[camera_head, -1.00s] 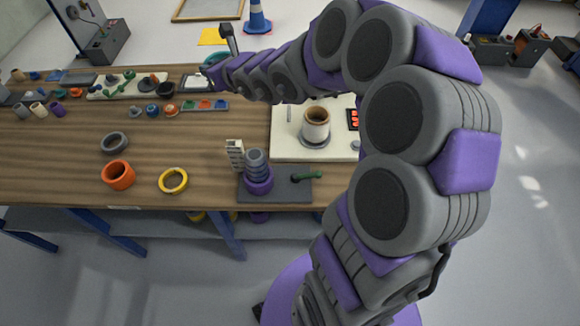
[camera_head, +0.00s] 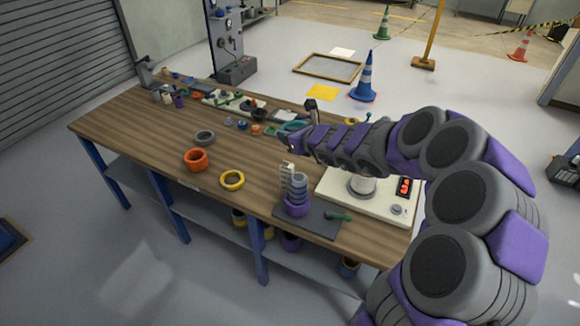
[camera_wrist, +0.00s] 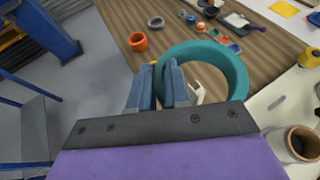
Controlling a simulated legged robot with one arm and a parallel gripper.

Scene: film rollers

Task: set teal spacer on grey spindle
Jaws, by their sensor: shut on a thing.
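The teal spacer (camera_wrist: 240,68) is a thick ring, held tilted in my gripper (camera_wrist: 158,82) in the wrist view. The two blue-grey fingers are shut on the near left part of its wall. In the head view the teal spacer (camera_head: 291,131) shows partly at the end of my arm, above the bench. A grey ribbed post (camera_head: 300,184), which looks like the grey spindle, stands upright in a purple collar (camera_head: 297,206) on a dark plate (camera_head: 318,223) at the bench's front edge. My gripper is behind this post, apart from it.
A pale stepped block (camera_head: 286,175) stands beside the post, and a green handle (camera_head: 338,216) lies on the plate. A cream machine (camera_head: 330,184) is to the right. Orange (camera_head: 195,160), yellow (camera_head: 232,180) and grey (camera_head: 205,137) rings lie left on the wooden bench (camera_head: 130,125).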

